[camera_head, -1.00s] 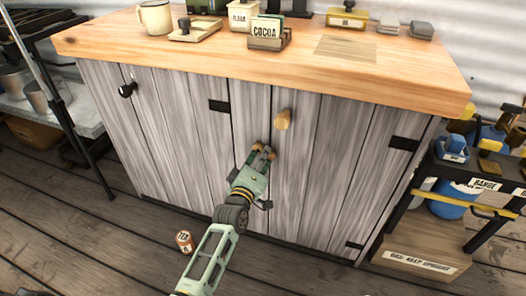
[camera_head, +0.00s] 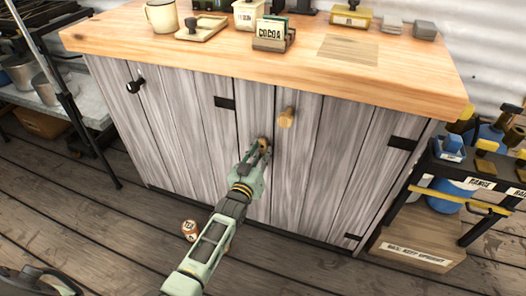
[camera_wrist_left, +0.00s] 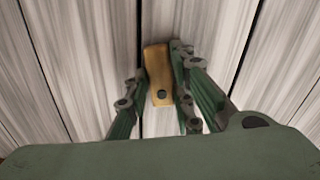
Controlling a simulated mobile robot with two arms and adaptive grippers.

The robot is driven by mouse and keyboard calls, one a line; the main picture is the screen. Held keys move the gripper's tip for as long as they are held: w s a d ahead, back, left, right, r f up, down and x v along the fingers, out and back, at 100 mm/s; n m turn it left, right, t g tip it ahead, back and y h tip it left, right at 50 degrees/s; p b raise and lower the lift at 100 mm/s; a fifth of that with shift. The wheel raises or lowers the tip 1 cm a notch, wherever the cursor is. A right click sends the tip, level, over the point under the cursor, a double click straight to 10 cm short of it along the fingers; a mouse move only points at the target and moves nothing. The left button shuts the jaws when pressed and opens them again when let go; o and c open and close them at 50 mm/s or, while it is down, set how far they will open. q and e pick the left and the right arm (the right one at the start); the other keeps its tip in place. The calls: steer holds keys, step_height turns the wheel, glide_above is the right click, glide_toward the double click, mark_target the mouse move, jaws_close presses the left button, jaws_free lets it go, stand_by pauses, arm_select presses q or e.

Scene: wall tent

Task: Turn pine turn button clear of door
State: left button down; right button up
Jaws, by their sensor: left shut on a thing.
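The pine turn button (camera_wrist_left: 158,72) is a small yellow-brown wooden block with a dark screw. In the left wrist view it stands nearly upright beside the dark seam between the grey door boards. In the head view only a little of it (camera_head: 263,142) shows at the fingertips. My left gripper (camera_head: 261,149) is shut on the turn button, one finger on each side (camera_wrist_left: 158,84). The grey plank cabinet door (camera_head: 319,150) carries a round pine knob (camera_head: 286,118), just up and right of my gripper. My right gripper is not in view.
A small labelled can (camera_head: 190,230) is on the floor left of my arm. A shelf rack (camera_head: 470,190) stands at right.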

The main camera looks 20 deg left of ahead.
arm_select(q)
steer(key=shift+a+m, duration=0.15)
steer(key=shift+m, duration=0.75)
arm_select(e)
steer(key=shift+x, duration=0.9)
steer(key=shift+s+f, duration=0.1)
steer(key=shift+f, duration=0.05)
arm_select(q)
steer(key=c, duration=1.5)
jaws_free()
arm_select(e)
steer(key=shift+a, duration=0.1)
arm_select(q)
steer(key=s, duration=1.2)
steer(key=shift+a, duration=0.25)
